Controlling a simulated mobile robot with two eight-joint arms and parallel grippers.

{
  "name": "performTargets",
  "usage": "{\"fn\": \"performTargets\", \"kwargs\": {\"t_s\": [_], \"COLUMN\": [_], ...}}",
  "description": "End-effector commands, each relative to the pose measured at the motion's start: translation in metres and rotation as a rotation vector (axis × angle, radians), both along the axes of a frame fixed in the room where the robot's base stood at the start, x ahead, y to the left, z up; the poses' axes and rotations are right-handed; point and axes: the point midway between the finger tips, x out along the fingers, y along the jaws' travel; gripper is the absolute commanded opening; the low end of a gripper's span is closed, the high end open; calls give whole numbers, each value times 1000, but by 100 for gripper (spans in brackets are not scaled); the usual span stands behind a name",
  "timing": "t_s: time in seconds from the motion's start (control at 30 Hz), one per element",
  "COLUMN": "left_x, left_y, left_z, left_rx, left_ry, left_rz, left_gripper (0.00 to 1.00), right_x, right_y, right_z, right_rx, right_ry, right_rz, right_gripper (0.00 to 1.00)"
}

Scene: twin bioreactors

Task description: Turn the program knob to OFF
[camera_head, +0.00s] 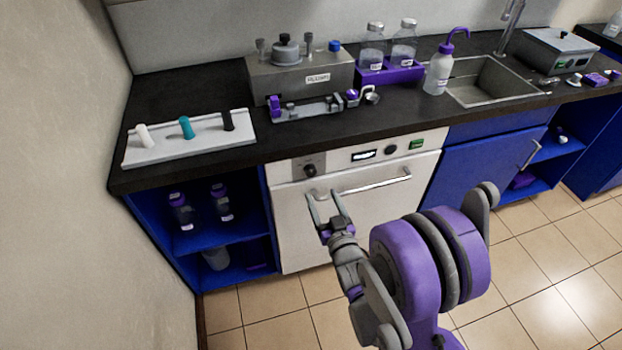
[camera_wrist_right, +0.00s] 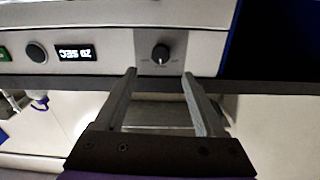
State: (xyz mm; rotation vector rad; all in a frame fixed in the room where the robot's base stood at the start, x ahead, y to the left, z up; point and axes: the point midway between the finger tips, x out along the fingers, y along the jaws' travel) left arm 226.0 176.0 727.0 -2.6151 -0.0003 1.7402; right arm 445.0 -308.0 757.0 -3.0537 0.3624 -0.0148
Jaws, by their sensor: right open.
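The program knob (camera_head: 310,170) is a small dark round knob on the left of the white washer's front panel. It also shows in the right wrist view (camera_wrist_right: 160,52), between and beyond the fingertips, with tiny labels around it that I cannot read. My right gripper (camera_head: 326,195) is open and empty, just in front of and below the knob, apart from it; in the right wrist view its fingers (camera_wrist_right: 159,72) point at the panel. A lit display (camera_wrist_right: 75,53) beside the knob appears upside down and seems to read "70 SEC". My left gripper is not in view.
The white washer (camera_head: 300,235) has a bar handle (camera_head: 376,182) below the panel, plus a round button (camera_head: 390,149) and a green one (camera_head: 416,144). Black worktop (camera_head: 190,95) lies above, with a rack (camera_head: 190,140) and a metal unit (camera_head: 300,78). Open blue shelves (camera_head: 235,238) stand left.

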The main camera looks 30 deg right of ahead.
Motion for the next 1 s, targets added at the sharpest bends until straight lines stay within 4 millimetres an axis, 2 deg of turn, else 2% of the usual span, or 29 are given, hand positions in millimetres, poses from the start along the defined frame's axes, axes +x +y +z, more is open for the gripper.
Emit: {"fn": "performTargets", "kwargs": {"t_s": [0.2,0.4,0.6,0.83,1.0], "left_x": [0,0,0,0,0], "left_y": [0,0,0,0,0], "left_z": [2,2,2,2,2], "left_rx": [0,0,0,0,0], "left_ry": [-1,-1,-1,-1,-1], "left_rz": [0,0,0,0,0], "left_gripper": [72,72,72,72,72], "right_x": [43,70,79,80,80], "right_y": [-10,-16,-19,-19,-19], "right_z": [0,0,0,0,0], "right_rx": [1,1,1,1,1], "right_ry": [1,1,2,2,2], "right_rz": [0,0,0,0,0], "right_gripper": [72,72,72,72,41]}}
